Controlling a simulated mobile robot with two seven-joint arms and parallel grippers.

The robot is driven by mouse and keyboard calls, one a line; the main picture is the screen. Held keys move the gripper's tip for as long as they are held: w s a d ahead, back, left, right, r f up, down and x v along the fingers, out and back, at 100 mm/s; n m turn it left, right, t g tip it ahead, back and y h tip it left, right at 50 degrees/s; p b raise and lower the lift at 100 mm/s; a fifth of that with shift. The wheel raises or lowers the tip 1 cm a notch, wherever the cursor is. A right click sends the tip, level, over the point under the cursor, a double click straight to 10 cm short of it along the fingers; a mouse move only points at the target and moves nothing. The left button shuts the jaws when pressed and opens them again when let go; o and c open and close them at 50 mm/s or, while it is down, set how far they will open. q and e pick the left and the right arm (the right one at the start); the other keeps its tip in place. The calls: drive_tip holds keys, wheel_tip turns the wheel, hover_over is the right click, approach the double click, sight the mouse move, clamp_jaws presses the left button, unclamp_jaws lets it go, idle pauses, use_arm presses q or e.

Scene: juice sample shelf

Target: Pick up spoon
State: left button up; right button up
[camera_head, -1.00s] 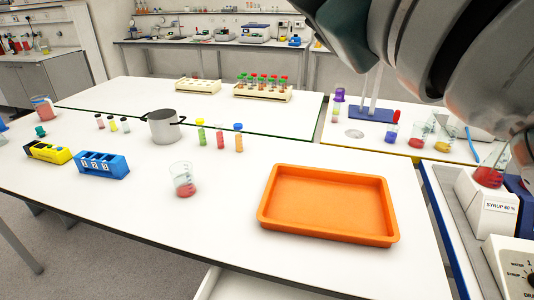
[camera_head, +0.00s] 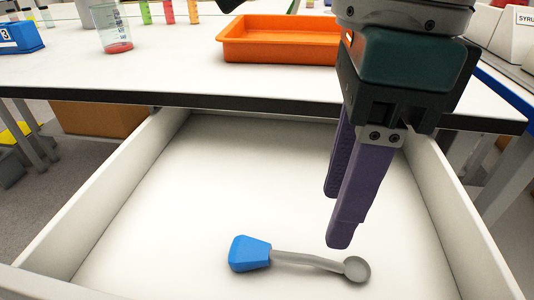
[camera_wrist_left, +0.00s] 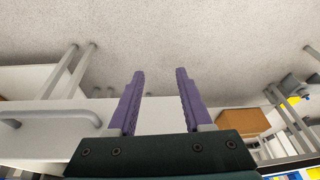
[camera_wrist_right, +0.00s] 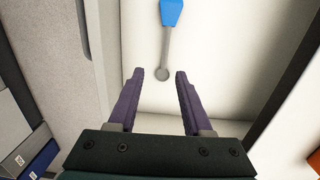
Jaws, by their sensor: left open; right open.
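The spoon (camera_head: 305,261) has a blue block handle and a grey stem with a round bowl. It lies on the floor of an open white drawer (camera_head: 210,160). My right gripper (camera_head: 336,215) is open and empty, pointing down above the drawer, above and behind the spoon's bowl. In the right wrist view the spoon (camera_wrist_right: 165,45) lies ahead of the right fingertips (camera_wrist_right: 155,72), with its bowl nearest them and its blue handle farther off. My left gripper (camera_wrist_left: 160,75) is open and empty in the left wrist view, outside the head view.
The drawer walls (camera_head: 455,205) rise around the spoon. The bench edge (camera_head: 250,103) overhangs the drawer's back. An orange tray (camera_head: 280,45) and a beaker (camera_head: 113,30) stand on the bench. A drawer handle (camera_wrist_left: 50,118) shows in the left wrist view.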

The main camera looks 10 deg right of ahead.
hover_over(324, 261)
drive_tip(key=shift+h, duration=0.3)
drive_tip(key=f, duration=0.4)
drive_tip(key=shift+d+f, duration=0.25)
drive_tip(key=shift+d, duration=0.1)
drive_tip(key=f, duration=0.3)
drive_tip(key=f+b, duration=0.1)
drive_tip(key=f, duration=0.1)
drive_tip(key=shift+a+f, duration=0.35)
drive_tip(key=shift+c, duration=0.4)
clamp_jaws()
